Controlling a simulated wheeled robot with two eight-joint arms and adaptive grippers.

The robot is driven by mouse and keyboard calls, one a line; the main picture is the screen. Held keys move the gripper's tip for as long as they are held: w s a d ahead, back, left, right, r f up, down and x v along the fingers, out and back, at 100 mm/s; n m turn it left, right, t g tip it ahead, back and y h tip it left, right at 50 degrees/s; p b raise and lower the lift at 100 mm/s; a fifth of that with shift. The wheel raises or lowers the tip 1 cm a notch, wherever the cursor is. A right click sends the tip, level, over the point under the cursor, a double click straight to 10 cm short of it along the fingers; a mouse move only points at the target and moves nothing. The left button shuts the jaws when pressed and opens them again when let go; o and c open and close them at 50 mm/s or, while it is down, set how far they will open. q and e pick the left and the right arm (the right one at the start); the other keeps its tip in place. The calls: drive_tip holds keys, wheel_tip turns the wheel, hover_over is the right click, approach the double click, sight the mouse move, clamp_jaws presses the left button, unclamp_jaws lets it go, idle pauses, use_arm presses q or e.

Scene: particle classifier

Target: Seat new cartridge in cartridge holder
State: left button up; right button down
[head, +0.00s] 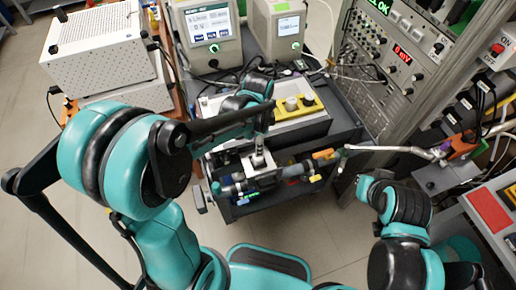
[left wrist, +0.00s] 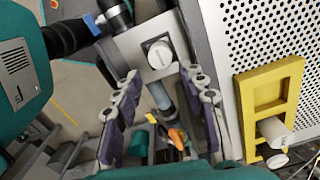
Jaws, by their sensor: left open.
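A pale block (left wrist: 150,45) with a round, slotted white top (left wrist: 160,52) lies just beyond my left gripper (left wrist: 165,108) in the left wrist view. The gripper is open, its two purple-padded fingers apart with nothing gripped between them. The block looks like the cartridge holder and also shows in the head view (head: 262,172), with a metal upright piece (head: 258,152) on it. A white cylinder (left wrist: 272,130), cartridge-like, sits in a yellow rack (left wrist: 262,84). The left fingers cannot be made out in the head view. My right gripper's fingers are not visible.
The yellow rack (head: 309,107) is on the cart behind the holder. Pipes and an orange-handled valve (head: 324,153) run right of the holder. Two instruments with screens (head: 207,30) stand behind. A white perforated box (head: 95,47) is at left, an electronics rack (head: 400,60) at right.

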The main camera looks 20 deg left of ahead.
use_arm(q)
drive_tip(key=s+a+r+n+t, duration=0.4)
drive_tip(key=s+r+n+t, duration=0.3)
drive_tip(key=s+r+n, duration=0.3)
drive_tip(key=shift+a+r+n+p, duration=0.35)
drive_tip(key=shift+r+n+p, duration=0.1)
drive_tip(key=shift+n, duration=1.25)
wheel_tip(320, 180, down, 6)
drive_tip(key=b, duration=0.5)
drive_tip(key=shift+s+r+b, duration=0.1)
drive_tip(key=shift+r+b, duration=0.05)
drive_tip(key=shift+b, duration=0.25)
